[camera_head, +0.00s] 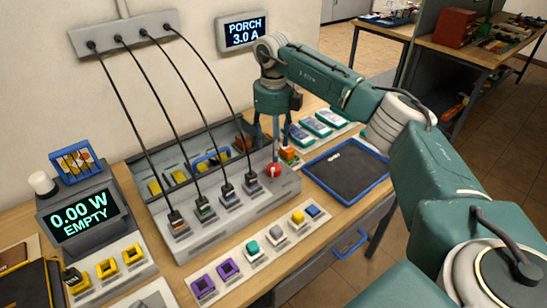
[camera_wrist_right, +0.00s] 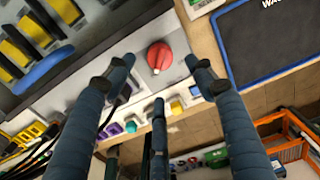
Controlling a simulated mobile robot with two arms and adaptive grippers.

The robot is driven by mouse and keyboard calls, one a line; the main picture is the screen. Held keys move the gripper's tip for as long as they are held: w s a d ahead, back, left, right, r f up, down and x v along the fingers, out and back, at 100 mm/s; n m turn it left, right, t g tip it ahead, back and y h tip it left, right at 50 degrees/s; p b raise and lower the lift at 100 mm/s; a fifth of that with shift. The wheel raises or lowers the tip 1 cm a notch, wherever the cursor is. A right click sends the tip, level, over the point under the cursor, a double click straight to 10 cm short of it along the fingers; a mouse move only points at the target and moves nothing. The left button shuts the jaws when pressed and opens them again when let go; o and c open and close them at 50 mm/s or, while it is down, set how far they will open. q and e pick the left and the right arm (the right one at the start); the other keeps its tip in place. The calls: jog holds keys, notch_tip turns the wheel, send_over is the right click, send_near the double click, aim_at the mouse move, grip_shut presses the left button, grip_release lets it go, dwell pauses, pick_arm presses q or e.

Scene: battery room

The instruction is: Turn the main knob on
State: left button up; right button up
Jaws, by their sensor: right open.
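The main knob (camera_head: 273,170) is a red round knob on the right end of the grey charging panel (camera_head: 281,186). In the right wrist view the red knob (camera_wrist_right: 159,57) shows its raised grip bar, which runs roughly up and down in the picture. My right gripper (camera_head: 272,145) is above the knob, pointing down with its fingers spread. In the right wrist view my right gripper (camera_wrist_right: 160,70) is open and empty, with the knob between its fingertips and no visible contact. My left gripper is not in view.
Several black cables run from the wall strip (camera_head: 122,34) to plugs on the panel. A display (camera_head: 79,217) reads 0.00 W EMPTY; a wall display (camera_head: 242,33) reads PORCH 3.0 A. Right of the knob lie an orange block (camera_head: 289,154) and a blue-rimmed dark tray (camera_head: 345,176).

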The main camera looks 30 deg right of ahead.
aim_at(274, 164)
jog(key=shift+r, duration=2.2)
jog(key=shift+f, duration=0.1)
